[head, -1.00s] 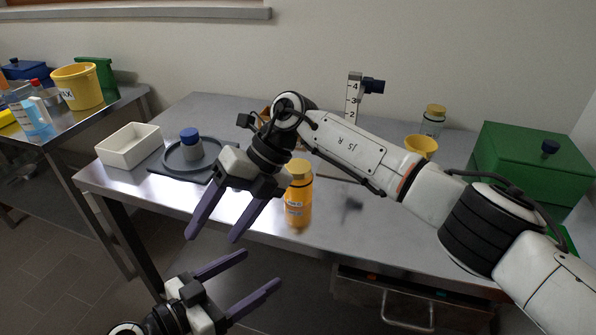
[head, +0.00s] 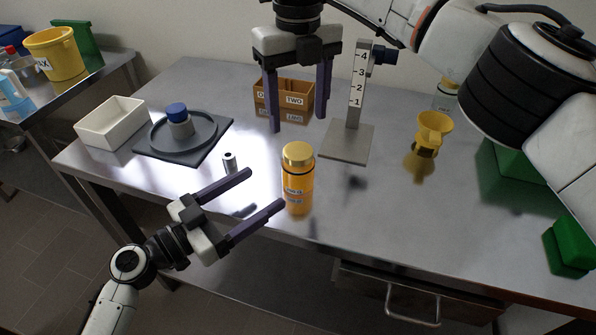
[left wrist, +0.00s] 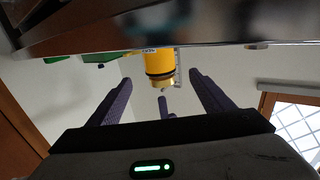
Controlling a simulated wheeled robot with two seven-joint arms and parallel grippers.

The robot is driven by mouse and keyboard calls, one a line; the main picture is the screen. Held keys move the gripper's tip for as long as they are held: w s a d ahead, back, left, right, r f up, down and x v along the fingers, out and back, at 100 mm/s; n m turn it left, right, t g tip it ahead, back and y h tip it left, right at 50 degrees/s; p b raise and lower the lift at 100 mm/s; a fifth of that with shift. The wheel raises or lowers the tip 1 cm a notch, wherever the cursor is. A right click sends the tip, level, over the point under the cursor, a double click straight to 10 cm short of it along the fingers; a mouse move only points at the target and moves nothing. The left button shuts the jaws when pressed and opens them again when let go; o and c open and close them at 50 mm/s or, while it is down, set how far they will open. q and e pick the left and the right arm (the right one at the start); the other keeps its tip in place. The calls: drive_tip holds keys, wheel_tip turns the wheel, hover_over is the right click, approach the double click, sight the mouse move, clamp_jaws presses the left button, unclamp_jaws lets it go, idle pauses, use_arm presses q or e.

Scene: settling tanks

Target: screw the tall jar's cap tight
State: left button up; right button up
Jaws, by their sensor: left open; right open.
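The tall jar (head: 298,185) is orange with a label and stands upright near the table's front edge. Its gold cap (head: 298,151) sits on top; I cannot tell how tight it is. In the left wrist view, the jar (left wrist: 157,62) appears upside down, its cap (left wrist: 162,84) between and beyond the fingers. My left gripper (head: 266,188) is open and empty, just left of the jar, fingers pointing toward it. My right gripper (head: 298,124) is open and empty, fingers down, in front of the brown box behind the jar.
A small metal cylinder (head: 229,162) stands left of the jar. A numbered post (head: 354,100) on a plate and a yellow funnel (head: 433,125) stand to the right. A white bin (head: 113,124) and a blue-capped jar (head: 179,121) on a dark round-rimmed base are left.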

sight(286, 174)
use_arm(q)
drive_tip(key=x, duration=0.9)
drive_tip(key=shift+w+d, duration=0.15)
clamp_jaws()
use_arm(e)
drive_tip(key=n, duration=0.4)
drive_tip(key=shift+n, duration=0.4)
drive_tip(key=n, duration=1.3)
drive_tip(key=shift+f, duration=4)
